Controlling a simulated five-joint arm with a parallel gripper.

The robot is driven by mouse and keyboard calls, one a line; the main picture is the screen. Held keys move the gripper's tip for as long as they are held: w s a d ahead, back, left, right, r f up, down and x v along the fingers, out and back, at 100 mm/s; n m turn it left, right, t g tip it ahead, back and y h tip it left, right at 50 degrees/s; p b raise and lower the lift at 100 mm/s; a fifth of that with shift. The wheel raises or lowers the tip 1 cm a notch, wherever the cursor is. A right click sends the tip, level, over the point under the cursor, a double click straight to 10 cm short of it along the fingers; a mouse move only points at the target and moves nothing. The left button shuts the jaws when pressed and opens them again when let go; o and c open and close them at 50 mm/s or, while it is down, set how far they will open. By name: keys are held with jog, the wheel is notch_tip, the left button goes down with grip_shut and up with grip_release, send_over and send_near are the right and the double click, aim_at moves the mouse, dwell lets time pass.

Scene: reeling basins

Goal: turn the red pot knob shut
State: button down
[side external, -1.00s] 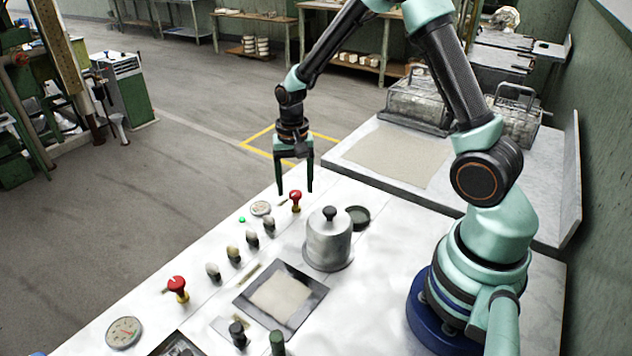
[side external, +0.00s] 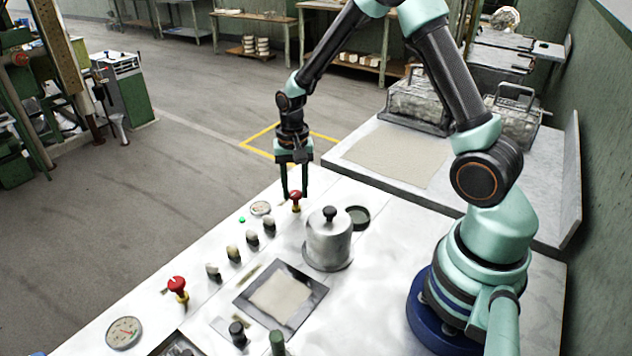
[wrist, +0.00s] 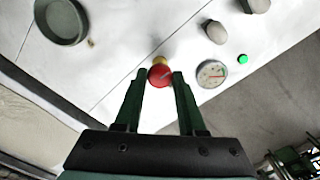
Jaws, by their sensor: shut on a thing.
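The red knob (side external: 296,195) with a yellow collar stands on the white worktop near the lidded metal pot (side external: 328,240). My gripper (side external: 295,191) points down over it, one finger on each side, shut on the knob. In the wrist view the red knob (wrist: 160,75) sits between the two green fingertips, with its yellow collar just beyond. Part of the knob is hidden by the fingers. A second red knob (side external: 177,284) with a yellow collar stands further along the panel, at the lower left.
A round gauge (side external: 260,208) and a lit green lamp (side external: 242,219) are close to my gripper, left of it. Several pale knobs (side external: 253,237) line the panel. A shallow dark dish (side external: 358,216) stands beside the pot. A second gauge (side external: 124,333) is at lower left.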

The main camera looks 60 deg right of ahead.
aim_at(295, 192)
jog(key=m, duration=1.3)
jog(key=shift+m, duration=2.2)
jog(key=c, duration=0.5)
grip_release()
notch_tip(295, 192, up, 12)
